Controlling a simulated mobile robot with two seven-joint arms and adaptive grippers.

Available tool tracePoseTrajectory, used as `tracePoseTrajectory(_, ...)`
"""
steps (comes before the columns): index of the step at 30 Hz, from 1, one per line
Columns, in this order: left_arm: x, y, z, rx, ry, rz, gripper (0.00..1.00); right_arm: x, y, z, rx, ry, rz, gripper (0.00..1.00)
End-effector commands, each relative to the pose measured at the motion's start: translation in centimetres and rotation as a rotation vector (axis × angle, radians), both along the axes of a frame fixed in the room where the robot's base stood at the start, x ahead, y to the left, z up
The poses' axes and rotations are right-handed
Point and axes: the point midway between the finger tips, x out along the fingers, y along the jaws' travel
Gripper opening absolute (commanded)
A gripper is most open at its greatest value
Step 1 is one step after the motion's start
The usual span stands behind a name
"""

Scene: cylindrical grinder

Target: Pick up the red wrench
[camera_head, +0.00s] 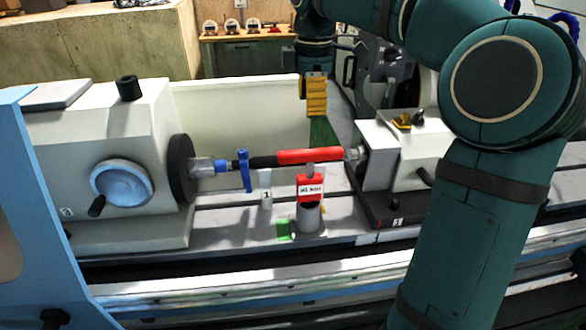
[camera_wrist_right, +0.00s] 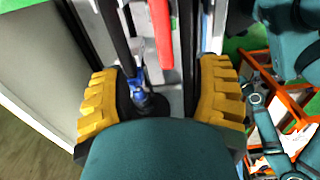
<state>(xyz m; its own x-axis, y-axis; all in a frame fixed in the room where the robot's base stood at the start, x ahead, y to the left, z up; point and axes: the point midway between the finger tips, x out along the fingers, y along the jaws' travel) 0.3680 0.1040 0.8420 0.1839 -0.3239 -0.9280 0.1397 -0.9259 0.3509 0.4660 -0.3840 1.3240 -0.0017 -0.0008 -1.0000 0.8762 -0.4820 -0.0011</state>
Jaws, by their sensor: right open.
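I cannot make out a clear red wrench. A red bar (camera_head: 310,156) with a black left part lies level between the two heads of the grinder. A red labelled block (camera_head: 310,187) sits just below it. A small red item (camera_head: 275,29), too small to identify, lies on the back bench. My right gripper (camera_head: 316,112) hangs with yellow fingers pointing down, above the red bar in the picture. In the right wrist view its fingers (camera_wrist_right: 163,68) are apart and empty, with the red bar (camera_wrist_right: 161,32) seen between them. My left gripper is not in view.
The left head (camera_head: 120,130) has a handwheel (camera_head: 122,185). A blue clamp (camera_head: 243,170) stands on the bar's left part. The right head (camera_head: 400,150) is close to my right arm. A wooden-topped bench (camera_head: 245,37) with several gauges stands behind.

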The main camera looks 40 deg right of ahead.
Motion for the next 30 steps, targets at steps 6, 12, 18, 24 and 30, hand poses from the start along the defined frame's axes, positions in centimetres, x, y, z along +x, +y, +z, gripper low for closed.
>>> tracePoseTrajectory(6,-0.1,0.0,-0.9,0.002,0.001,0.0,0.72,-0.1,0.0,-2.9,0.001,0.004,-0.002,0.63)
tracePoseTrajectory(12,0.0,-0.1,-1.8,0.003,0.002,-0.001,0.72,-0.1,0.0,-6.6,0.001,0.003,-0.002,0.63)
tracePoseTrajectory(18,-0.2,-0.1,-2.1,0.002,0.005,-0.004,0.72,-0.1,0.0,-8.5,0.001,0.002,-0.001,0.63)
tracePoseTrajectory(24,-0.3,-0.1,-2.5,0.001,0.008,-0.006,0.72,-0.2,0.0,-10.2,0.001,0.003,-0.001,0.63)
tracePoseTrajectory(30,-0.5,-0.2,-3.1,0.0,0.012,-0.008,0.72,-0.3,-0.1,-13.0,0.0,0.002,-0.001,0.63)
